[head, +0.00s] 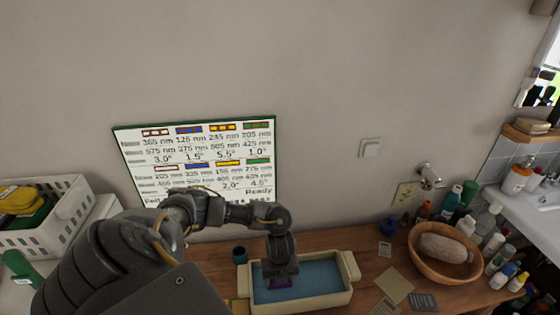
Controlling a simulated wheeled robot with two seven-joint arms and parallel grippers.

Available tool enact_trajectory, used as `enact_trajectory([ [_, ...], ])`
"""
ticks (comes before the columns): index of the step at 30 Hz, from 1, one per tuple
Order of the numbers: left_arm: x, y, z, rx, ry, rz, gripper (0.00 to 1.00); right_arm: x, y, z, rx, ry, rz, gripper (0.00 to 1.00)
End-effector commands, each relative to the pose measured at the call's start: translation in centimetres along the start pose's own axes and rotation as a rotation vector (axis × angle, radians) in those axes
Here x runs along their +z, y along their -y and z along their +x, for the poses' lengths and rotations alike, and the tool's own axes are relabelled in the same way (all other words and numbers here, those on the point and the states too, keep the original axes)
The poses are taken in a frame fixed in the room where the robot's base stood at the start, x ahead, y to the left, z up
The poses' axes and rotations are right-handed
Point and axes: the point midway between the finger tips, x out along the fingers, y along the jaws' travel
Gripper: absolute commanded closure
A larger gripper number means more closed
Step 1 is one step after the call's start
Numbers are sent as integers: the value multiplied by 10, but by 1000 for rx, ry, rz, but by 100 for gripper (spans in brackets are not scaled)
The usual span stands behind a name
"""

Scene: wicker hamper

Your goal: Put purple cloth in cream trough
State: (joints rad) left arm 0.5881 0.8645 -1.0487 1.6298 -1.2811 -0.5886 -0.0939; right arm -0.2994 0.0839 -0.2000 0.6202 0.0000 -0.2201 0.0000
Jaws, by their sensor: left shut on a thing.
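The cream trough (348,266) stands on the wooden counter at the bottom middle of the head view, with a blue surface inside it. My left gripper (281,277) points down over the trough's inside, left of its middle. It is shut on the purple cloth (279,284), which shows as a small dark purple patch just below the fingers. Most of the cloth is hidden by the gripper, and I cannot tell whether it touches the blue surface. My right gripper is not in view.
A wooden bowl (421,262) with a loaf-like object stands to the right, with several bottles beyond it. Cards (394,285) lie on the counter beside the trough. A dark cup (240,255) stands behind the trough's left end. A white basket (45,238) is at the far left.

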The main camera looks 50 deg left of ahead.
Motion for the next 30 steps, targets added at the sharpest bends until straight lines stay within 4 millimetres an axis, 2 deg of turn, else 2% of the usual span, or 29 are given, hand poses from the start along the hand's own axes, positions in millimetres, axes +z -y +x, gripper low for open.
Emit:
enact_trajectory([
  [1, -1, 0, 8, 1, -2, -1, 61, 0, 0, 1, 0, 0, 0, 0],
  [4, 0, 0, 16, 0, 1, 0, 61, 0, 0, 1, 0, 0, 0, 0],
  [16, -1, 1, 22, -1, 1, 1, 61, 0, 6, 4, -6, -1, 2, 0],
  [17, -1, 1, 22, -1, 1, 2, 37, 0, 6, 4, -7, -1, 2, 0],
  [21, -1, 1, 21, -1, 1, 2, 19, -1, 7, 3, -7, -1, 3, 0],
  [30, -1, 1, 17, -2, 1, 1, 17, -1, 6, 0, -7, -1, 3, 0],
])
